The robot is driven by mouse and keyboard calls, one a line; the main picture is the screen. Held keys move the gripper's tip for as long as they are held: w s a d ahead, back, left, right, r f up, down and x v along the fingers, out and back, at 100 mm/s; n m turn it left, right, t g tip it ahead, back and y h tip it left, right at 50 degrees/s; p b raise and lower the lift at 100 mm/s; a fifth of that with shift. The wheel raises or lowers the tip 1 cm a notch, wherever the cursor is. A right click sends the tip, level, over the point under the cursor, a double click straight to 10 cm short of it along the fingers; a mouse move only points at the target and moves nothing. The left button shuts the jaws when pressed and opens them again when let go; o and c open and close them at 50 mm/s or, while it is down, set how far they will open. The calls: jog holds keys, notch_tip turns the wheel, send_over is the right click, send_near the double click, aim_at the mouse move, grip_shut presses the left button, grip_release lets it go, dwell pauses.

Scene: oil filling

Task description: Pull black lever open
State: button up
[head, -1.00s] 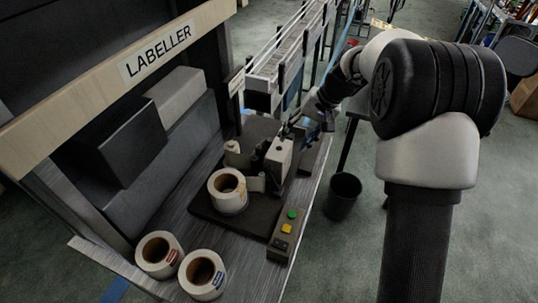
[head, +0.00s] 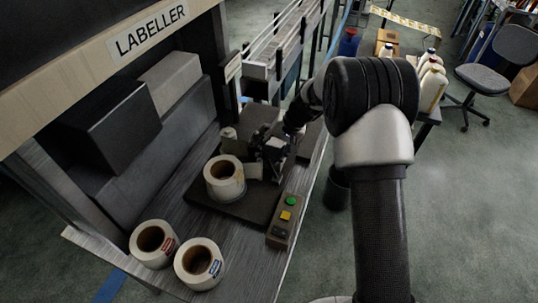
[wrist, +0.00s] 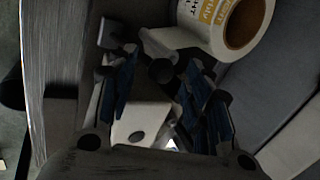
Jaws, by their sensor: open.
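The labelling machine (head: 250,208) sits on the bench, with a white label roll (head: 224,186) at its front and a white block-like head (wrist: 145,122) in the wrist view. My gripper (head: 275,147) is over this head; the wrist view shows its two blue-padded fingers (wrist: 165,88) spread apart. A dark rounded knob (wrist: 161,71), which looks like the end of the black lever, lies between the fingers near their tips. I cannot tell whether either finger touches it. The gripper hides most of the lever in the head view.
Two loose label rolls (head: 153,243) (head: 199,264) stand at the bench's front. A button box (head: 285,220) with green and yellow buttons sits at the machine's right. A conveyor (head: 290,50) is behind. White bottles (head: 432,87) stand on a table at right. A bin is partly hidden behind my arm.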

jog(key=shift+a+f, duration=0.2)
jog(key=shift+f, duration=0.25)
grip_shut()
dwell(0.4)
